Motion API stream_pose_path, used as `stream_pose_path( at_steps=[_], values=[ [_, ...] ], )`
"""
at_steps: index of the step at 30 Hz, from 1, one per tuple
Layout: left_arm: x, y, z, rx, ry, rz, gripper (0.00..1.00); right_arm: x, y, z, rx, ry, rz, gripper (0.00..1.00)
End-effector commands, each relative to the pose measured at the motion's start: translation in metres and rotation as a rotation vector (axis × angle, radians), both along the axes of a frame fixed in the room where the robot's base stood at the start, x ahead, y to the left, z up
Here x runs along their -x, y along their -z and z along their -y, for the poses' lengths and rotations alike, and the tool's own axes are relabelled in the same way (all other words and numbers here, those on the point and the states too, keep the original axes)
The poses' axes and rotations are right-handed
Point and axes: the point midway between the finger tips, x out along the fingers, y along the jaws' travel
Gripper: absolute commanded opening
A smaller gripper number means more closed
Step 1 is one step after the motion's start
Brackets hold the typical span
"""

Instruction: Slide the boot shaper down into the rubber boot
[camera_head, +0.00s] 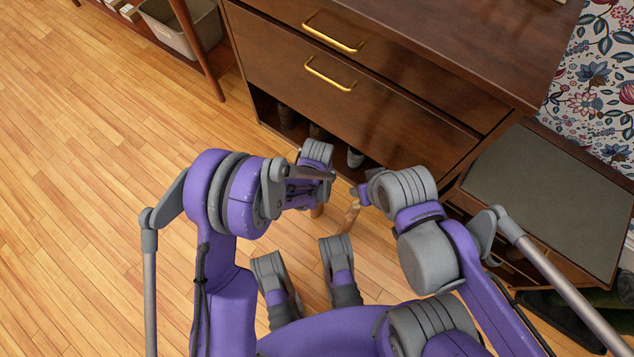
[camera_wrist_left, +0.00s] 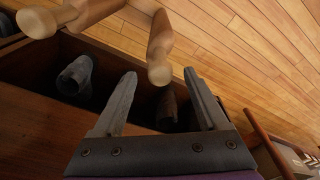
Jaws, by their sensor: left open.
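A pale wooden piece, apparently the boot shaper (camera_head: 350,216), shows below my grippers in the head view. I cannot tell which boot is the rubber boot.
Boot-like shapes stand in the dark open bottom of the wooden cabinet (camera_head: 370,85): a grey one (camera_head: 355,157) and darker ones (camera_head: 287,116). A low bench (camera_head: 545,195) stands at right. A grey bin (camera_head: 180,28) sits at upper left. The wooden floor at left is clear.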

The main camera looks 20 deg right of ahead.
Motion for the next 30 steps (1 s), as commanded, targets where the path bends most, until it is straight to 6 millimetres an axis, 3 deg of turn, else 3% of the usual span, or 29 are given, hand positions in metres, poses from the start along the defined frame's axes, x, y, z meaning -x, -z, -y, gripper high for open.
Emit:
stream_pose_path(
  at_steps=[8, 16, 24, 30],
  values=[
    [-0.002, 0.02, 0.0, 0.0, -0.001, 0.0, 0.76, -0.001, 0.007, 0.0, 0.0, 0.0, -0.002, 0.49],
    [-0.005, 0.059, 0.001, 0.0, -0.001, 0.0, 0.76, -0.003, 0.021, 0.0, 0.0, 0.0, -0.005, 0.49],
    [-0.005, 0.063, 0.001, 0.0, 0.0, 0.001, 0.76, -0.003, 0.021, 0.0, 0.0, 0.0, -0.005, 0.49],
    [-0.005, 0.063, 0.001, 0.0, 0.0, 0.001, 0.4, -0.003, 0.021, 0.0, 0.0, 0.0, -0.005, 0.49]
  ],
)
